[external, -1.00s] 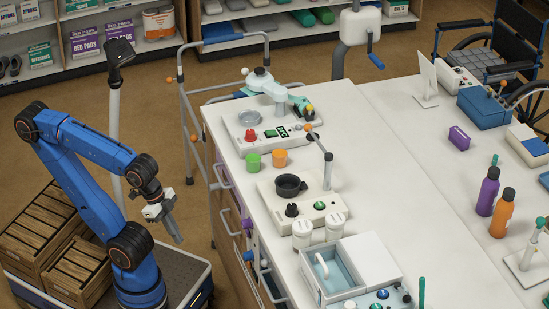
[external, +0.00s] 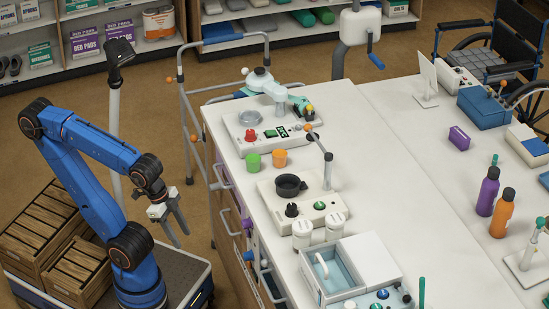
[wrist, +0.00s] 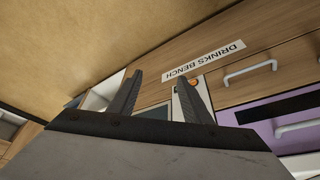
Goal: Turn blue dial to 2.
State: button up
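A small blue knob (external: 382,294) sits on the panel of the white unit with a basin at the front of the bench. A blue round piece (external: 249,256) also shows on the bench's side. I cannot tell which is the blue dial, and no number marks are readable. My gripper (external: 180,236) hangs left of the bench, fingers pointing down, apart from everything. In the wrist view my gripper (wrist: 158,76) has its two fingers spread with nothing between them. No blue dial shows in the wrist view.
The white bench top (external: 365,150) carries a machine with a red knob (external: 250,135), a hot plate unit (external: 330,217), green cup (external: 253,160) and orange cup (external: 280,158). A walker frame (external: 186,110) stands behind my arm. The wrist view shows drawers under a "DRINKS BENCH" label (wrist: 203,62).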

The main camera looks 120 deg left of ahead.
jog(key=w+a+r+n+g+y, duration=0.2)
jog(key=w+n, duration=0.2)
jog(key=w, duration=0.3)
jog(key=w+a+r+n+g+y, duration=0.1)
jog(key=w+r+n+y, duration=0.15)
jog(key=w, duration=0.55)
jog(key=n, duration=0.1)
send_near(245, 254)
jog(key=x, duration=0.9)
jog(key=shift+f, duration=0.25)
jog(key=c, duration=1)
jog(key=shift+c, duration=0.2)
